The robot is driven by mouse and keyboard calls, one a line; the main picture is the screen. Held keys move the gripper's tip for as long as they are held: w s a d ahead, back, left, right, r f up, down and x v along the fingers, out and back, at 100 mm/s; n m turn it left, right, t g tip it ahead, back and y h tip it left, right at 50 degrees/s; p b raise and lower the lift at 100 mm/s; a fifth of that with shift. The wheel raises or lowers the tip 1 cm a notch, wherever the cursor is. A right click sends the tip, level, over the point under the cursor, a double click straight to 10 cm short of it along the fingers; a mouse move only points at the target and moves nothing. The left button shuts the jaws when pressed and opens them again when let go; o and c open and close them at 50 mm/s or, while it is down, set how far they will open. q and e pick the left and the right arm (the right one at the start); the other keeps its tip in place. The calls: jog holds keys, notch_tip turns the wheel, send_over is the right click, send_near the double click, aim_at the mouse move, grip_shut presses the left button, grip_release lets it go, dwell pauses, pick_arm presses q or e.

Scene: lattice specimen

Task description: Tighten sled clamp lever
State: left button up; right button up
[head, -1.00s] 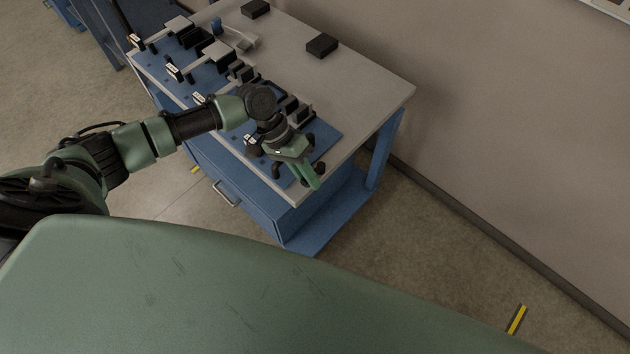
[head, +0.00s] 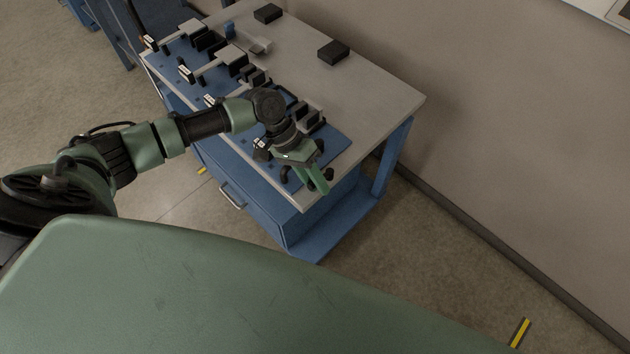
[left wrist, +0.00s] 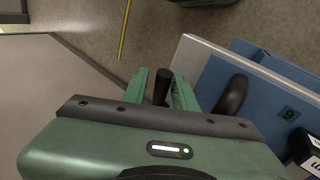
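My left gripper (head: 317,181) is over the near corner of the blue fixture plate (head: 337,141) on the bench, pointing down toward its edge. In the left wrist view its two green fingers (left wrist: 160,92) stand apart with a black upright lever knob (left wrist: 163,83) between them. A second, curved black handle (left wrist: 231,97) stands just outside the right finger. The lever's base is hidden by the gripper. My right gripper is not in view.
Two black blocks (head: 333,51) (head: 268,13) lie on the grey bench top (head: 375,95), whose right side is mostly clear. A wall stands behind the bench.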

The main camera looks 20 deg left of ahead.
pick_arm(q)
jog(key=shift+s+a+r+p, duration=0.1)
jog(key=shift+a+r+p, duration=0.4)
jog(key=shift+p, duration=0.35)
jog(key=shift+p+v, duration=1.5)
jog(key=shift+v, duration=0.6)
